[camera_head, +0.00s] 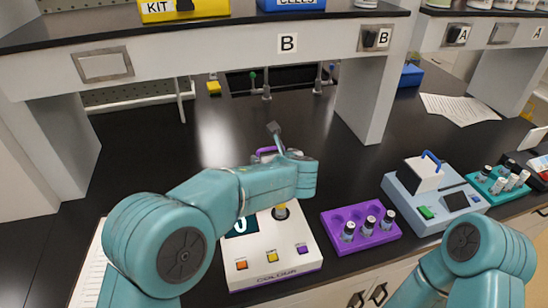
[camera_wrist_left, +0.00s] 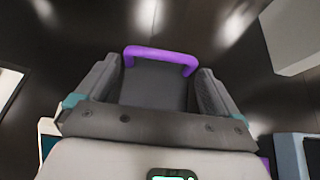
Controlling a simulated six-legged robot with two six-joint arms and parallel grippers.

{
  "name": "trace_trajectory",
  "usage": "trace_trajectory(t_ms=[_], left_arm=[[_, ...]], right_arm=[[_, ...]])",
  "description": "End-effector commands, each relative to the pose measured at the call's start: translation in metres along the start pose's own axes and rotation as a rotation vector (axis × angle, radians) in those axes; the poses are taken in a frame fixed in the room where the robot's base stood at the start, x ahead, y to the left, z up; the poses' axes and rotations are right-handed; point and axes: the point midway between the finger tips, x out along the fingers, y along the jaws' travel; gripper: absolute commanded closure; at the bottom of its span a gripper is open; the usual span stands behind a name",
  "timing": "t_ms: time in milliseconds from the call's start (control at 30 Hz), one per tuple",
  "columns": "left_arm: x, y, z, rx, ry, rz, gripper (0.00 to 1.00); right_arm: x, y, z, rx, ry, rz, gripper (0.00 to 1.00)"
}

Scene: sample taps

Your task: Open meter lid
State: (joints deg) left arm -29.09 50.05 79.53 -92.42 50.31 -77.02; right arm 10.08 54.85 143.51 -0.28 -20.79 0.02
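The white meter (camera_head: 272,265), with "COLOUR" lettering, colored buttons and a small display, stands on the bench at the front center. A dark round piece (camera_head: 280,212) shows on its top. The purple lid handle (camera_head: 266,151) shows just behind my left arm; my arm hides most of the lid, so I cannot tell its angle. My left gripper (camera_head: 276,130) is beside the handle. In the left wrist view the fingers of my left gripper (camera_wrist_left: 160,85) are apart, with the purple handle (camera_wrist_left: 160,52) spanning the gap just beyond them; contact is unclear. My right gripper is out of view.
A purple rack (camera_head: 337,243) with several vials stands right of the meter. Further right are a grey-blue device (camera_head: 400,200) with a blue handle and a teal rack (camera_head: 482,183) of vials. A shelf (camera_head: 210,50) crosses above.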

Motion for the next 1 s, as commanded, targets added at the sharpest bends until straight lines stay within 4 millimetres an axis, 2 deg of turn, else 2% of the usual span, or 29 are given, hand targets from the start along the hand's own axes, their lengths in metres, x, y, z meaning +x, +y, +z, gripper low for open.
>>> trace_trajectory(t_ms=[167,500,700,833,1000], left_arm=[[-0.017,0.000,-0.001,0.000,-0.003,-0.001,0.05],[-0.105,0.000,-0.001,-0.001,-0.003,-0.005,0.05],[-0.146,0.001,-0.001,-0.001,-0.002,-0.004,0.05],[-0.159,0.001,0.000,-0.001,-0.002,-0.002,0.05],[-0.165,0.002,0.000,-0.002,0.000,-0.001,0.05]], right_arm=[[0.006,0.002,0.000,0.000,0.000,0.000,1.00],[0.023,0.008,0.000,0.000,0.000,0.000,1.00],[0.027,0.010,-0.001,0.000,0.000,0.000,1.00],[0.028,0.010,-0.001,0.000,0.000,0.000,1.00],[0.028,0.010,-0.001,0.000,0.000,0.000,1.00]])
